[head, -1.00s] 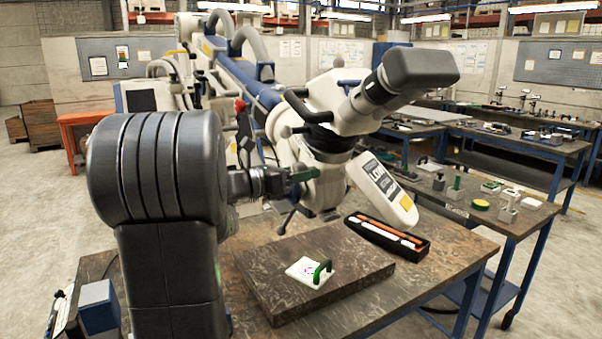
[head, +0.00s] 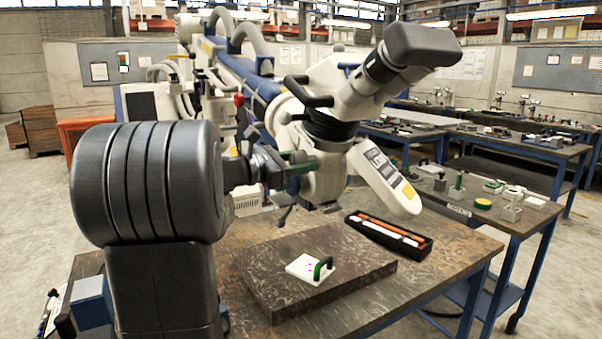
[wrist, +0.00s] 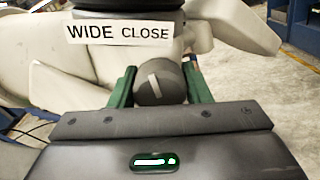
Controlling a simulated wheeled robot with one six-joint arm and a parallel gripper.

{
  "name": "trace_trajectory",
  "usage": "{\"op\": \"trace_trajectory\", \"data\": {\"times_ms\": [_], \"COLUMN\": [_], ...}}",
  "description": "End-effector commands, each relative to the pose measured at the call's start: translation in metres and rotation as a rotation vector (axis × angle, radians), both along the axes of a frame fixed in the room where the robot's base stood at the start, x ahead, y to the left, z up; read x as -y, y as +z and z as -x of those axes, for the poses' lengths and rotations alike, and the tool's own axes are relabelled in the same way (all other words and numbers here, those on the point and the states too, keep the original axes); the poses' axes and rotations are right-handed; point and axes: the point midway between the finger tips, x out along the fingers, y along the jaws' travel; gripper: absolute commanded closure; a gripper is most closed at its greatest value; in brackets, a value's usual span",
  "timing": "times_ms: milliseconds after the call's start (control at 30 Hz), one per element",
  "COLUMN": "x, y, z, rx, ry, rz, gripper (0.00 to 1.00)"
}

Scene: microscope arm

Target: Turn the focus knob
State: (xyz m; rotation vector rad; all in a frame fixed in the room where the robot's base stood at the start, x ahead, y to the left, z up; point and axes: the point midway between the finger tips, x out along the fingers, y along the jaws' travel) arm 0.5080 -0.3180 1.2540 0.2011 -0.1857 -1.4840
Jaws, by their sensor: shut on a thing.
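In the wrist view, the focus knob (wrist: 150,92) is a dark round knob with a pale pointer line, its top leaning a little left. A white label reading "WIDE CLOSE" (wrist: 118,32) is above it. My gripper (wrist: 159,74) has its green fingers on both sides of the knob and is shut on it. In the head view, my gripper (head: 306,165) reaches the side of the white microscope head (head: 325,175); the knob is hidden there. The dark eyepiece (head: 418,45) points up and right.
Below the microscope, a dark stone slab (head: 270,270) on the table carries a white plate with a green handle (head: 310,268). A black tray (head: 388,236) with orange and white items is behind it. A blue box (head: 92,302) is at the left.

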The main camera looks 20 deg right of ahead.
Motion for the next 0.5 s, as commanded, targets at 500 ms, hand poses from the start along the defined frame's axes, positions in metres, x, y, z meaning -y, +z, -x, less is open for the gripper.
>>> {"op": "trace_trajectory", "data": {"times_ms": [500], "x": [-0.0001], "y": [-0.001], "z": [-0.0002], "rx": [0.22], "ry": [0.0], "rz": [-0.017], "gripper": [0.79]}}
